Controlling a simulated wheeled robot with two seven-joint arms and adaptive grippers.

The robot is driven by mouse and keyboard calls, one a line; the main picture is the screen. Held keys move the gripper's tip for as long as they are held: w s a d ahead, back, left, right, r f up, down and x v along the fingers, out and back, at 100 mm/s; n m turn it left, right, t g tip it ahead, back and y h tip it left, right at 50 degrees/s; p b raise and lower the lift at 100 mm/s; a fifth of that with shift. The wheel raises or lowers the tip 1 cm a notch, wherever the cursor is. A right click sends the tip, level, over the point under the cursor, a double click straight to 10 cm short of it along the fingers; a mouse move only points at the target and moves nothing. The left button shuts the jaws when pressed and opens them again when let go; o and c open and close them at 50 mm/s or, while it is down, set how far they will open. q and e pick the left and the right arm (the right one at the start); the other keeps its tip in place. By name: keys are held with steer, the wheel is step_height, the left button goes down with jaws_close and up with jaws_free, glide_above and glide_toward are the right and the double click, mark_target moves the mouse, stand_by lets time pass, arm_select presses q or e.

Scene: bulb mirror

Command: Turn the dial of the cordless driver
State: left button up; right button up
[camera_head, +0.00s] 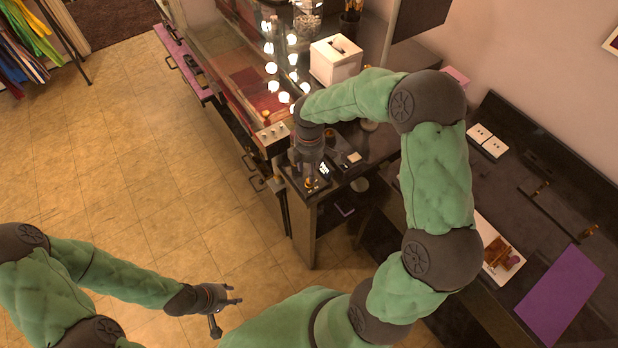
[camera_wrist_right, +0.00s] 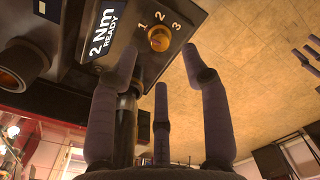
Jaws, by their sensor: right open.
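The cordless driver (camera_wrist_right: 105,35) fills the upper left of the right wrist view, dark, with a panel reading "2 Nm READY". Its brass dial (camera_wrist_right: 159,38) sits beside the numbers 1, 2, 3. In the head view the driver (camera_head: 324,171) is a small dark thing at the counter's corner, partly hidden by my right gripper (camera_head: 308,172). In the right wrist view that gripper (camera_wrist_right: 162,62) is open, its fingers spread below and around the dial; I cannot tell whether any touches it. My left gripper (camera_head: 226,305) is open and empty over the floor.
The dark counter (camera_head: 347,176) carries small items near the driver. A white tissue box (camera_head: 335,62) and a lit bulb mirror (camera_head: 279,70) stand behind. A desk with a purple mat (camera_head: 560,295) lies at right. The tiled floor (camera_head: 150,160) is open at left.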

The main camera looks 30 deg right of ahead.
steer(key=shift+f+b, duration=0.45)
steer(key=shift+f, duration=2.35)
jaws_close()
